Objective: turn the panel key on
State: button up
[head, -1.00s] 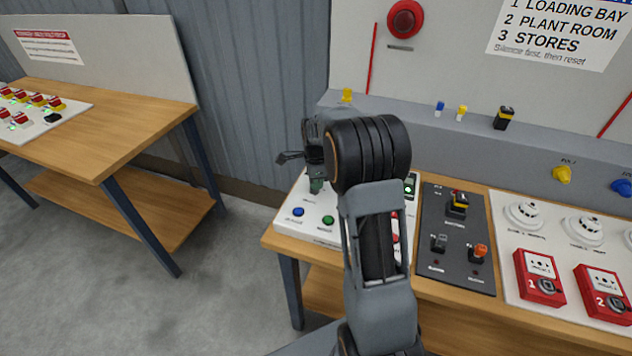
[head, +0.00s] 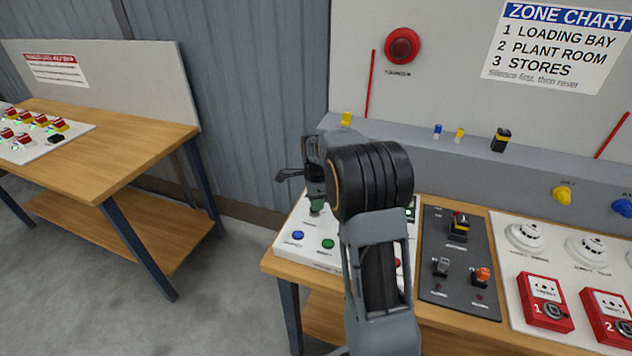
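The white control panel (head: 309,255) lies on the bench, with a blue button (head: 298,235) and a green button (head: 328,244) near its front left. My gripper (head: 316,206) points down over the back left of this panel, behind the two buttons. My own black and grey arm covers much of the panel's middle. The panel key is not clearly visible; the gripper hides that spot. I cannot tell whether the fingers are open or shut, or whether they touch anything.
A dark panel (head: 435,280) with switches sits to the right, then a white board with detectors and red call points (head: 545,302). A grey ledge (head: 400,143) runs behind. Another wooden bench (head: 110,145) stands left, with clear floor (head: 90,300) between.

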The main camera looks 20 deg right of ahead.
notch_tip(320, 180, up, 12)
dwell(0.4)
dwell(0.6)
